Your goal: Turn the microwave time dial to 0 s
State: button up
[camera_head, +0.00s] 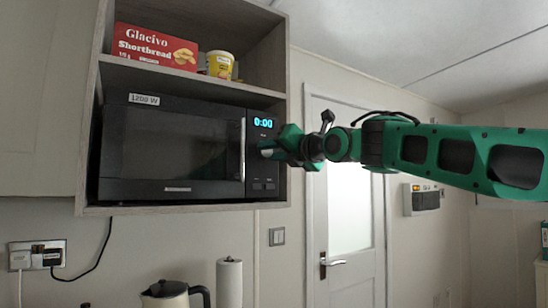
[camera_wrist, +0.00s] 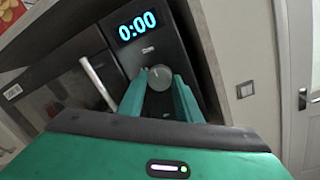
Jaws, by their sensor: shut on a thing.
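The black microwave (camera_head: 170,150) sits in a wooden wall cabinet, its door closed. Its display (camera_head: 263,123) glows "0:00"; the same display reads "0:00" in the wrist view (camera_wrist: 137,26). The round grey time dial (camera_wrist: 160,78) is below the display, between my fingertips in the wrist view. My gripper (camera_head: 268,150) reaches the control panel from the right and is shut on the dial, with one green finger on each side of it (camera_wrist: 160,92). In the head view my gripper covers the dial.
The microwave door handle (camera_head: 243,150) stands just left of my gripper. A shortbread box (camera_head: 155,46) and a yellow tub (camera_head: 220,65) are on the shelf above. A kettle (camera_head: 170,292) and a paper roll (camera_head: 229,282) stand below. A door (camera_head: 350,220) is to the right.

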jog(key=shift+w+d+f, duration=0.25)
jog(key=shift+w+f, duration=0.05)
jog(key=o, duration=1)
jog(key=shift+o, duration=0.2)
jog(key=shift+s+a+r, duration=0.1)
jog(key=shift+a+r, duration=0.05)
jog(key=shift+s+d, duration=0.2)
jog(key=shift+s, duration=0.15)
jog(key=v, duration=1)
jog(key=shift+w+d, duration=0.15)
